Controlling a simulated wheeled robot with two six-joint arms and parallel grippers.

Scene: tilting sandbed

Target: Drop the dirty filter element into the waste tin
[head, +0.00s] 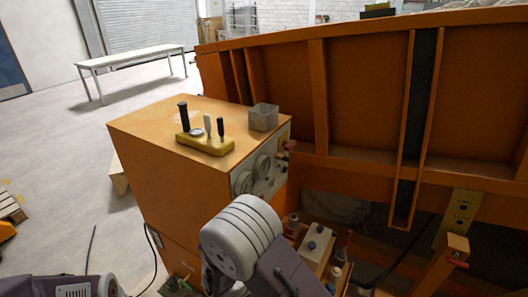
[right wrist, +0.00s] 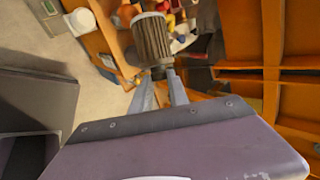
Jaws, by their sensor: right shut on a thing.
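My right gripper (right wrist: 160,82) is shut on the dirty filter element (right wrist: 153,40), a brown pleated cylinder with a pale end cap. The fingers hold it at its dark narrow end, and the pleated body points away from the wrist. In the head view my right arm reaches in from the bottom, but its fingers and the filter are hidden. A small grey open-topped tin (head: 264,117), which looks like the waste tin, stands on the orange cabinet near its right edge. My left gripper is out of view; only part of that arm shows at bottom left.
The orange cabinet (head: 165,150) carries a yellow lever block (head: 205,143) beside the tin. Gauges (head: 262,172) are on its side. A tall orange ribbed wall (head: 365,90) rises at the right. Bottles and a box (head: 317,245) stand low between them. Open floor lies left.

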